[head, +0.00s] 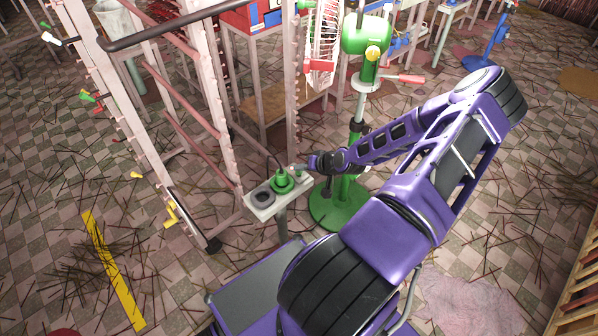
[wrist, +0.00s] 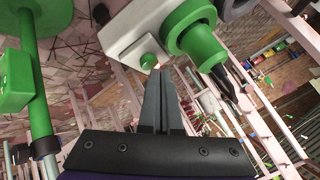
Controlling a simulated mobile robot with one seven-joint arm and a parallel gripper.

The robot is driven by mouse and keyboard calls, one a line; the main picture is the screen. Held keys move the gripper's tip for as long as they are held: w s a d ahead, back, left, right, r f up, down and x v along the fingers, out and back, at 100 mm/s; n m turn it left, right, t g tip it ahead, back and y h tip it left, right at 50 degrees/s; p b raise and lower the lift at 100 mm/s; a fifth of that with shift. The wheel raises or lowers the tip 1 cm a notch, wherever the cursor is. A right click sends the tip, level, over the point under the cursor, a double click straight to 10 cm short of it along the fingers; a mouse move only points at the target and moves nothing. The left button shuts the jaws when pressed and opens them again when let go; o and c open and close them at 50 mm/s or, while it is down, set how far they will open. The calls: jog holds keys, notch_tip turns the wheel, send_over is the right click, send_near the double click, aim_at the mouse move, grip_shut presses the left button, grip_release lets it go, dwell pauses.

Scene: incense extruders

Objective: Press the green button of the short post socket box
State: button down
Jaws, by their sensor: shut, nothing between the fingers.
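The short post socket box (head: 264,214) is a pale grey box on a short post in the head view, and it fills the top middle of the wrist view (wrist: 122,36). A green plug (head: 282,182) with a dark cable sits in one socket. The small green button (wrist: 149,61) is on the box face beside the plug in the wrist view. My gripper (head: 301,167) is shut and empty at the box's right end. In the wrist view, its fingertips (wrist: 161,72) are right by the button's lower edge; I cannot tell whether they touch it.
A green fan stand (head: 338,203) with a round base stands just right of the box, close to my forearm. A tall pale wheeled rack (head: 215,110) stands behind and left. Thin sticks litter the checkered floor, and a yellow strip (head: 112,268) lies at left.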

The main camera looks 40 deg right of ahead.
jog(key=shift+f, duration=0.1)
dwell(0.3)
jog(key=shift+f, duration=0.4)
jog(key=shift+r, duration=0.45)
jog(key=shift+r+p, duration=2.35)
jog(key=shift+r, duration=0.65)
